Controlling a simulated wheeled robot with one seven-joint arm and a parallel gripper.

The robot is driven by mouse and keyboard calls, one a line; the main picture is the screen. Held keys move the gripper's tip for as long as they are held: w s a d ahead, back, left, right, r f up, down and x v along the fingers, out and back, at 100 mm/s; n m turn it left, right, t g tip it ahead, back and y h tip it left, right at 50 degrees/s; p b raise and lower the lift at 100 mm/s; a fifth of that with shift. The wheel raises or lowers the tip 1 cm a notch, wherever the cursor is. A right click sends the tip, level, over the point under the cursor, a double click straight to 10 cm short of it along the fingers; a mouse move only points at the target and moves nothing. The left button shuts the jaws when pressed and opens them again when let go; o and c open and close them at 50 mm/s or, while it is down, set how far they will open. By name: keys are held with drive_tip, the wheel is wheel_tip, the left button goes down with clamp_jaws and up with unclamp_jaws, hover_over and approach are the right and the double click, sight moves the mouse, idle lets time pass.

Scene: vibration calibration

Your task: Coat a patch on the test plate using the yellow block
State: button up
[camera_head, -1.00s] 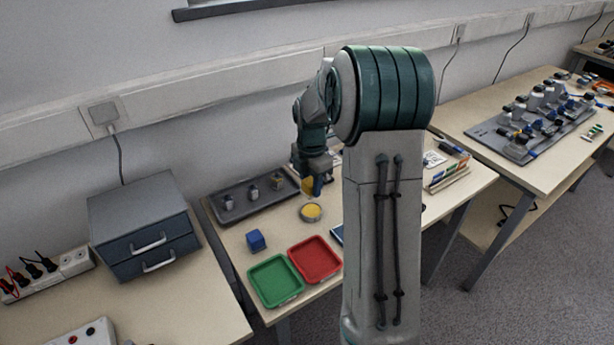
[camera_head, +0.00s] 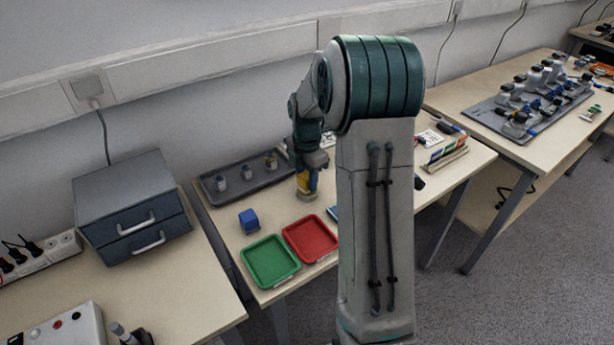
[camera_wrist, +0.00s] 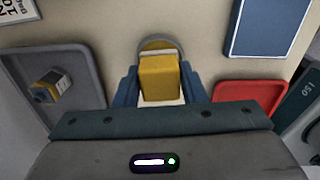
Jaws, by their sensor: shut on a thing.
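My gripper (camera_head: 306,181) is shut on the yellow block (camera_wrist: 159,77), with a blue finger on each side of it in the wrist view. The block also shows below my gripper in the head view (camera_head: 304,184). A small round dish (camera_head: 307,197) with a grey rim sits on the table directly under the block; it may be the test plate. Its rim also shows behind the block in the wrist view (camera_wrist: 160,43). The block hides most of the dish, and I cannot tell whether they touch.
A green tray (camera_head: 247,262) and a red tray (camera_head: 288,237) lie at the table's front. A dark grey tray (camera_head: 232,190) with several small pieces lies at the back left. A drawer unit (camera_head: 130,200) stands further left.

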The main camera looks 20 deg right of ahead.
sight(307, 175)
drive_tip(key=shift+f, duration=0.6)
idle(1.8)
drive_tip(key=shift+r+p, duration=2.75)
drive_tip(key=shift+r, duration=0.8)
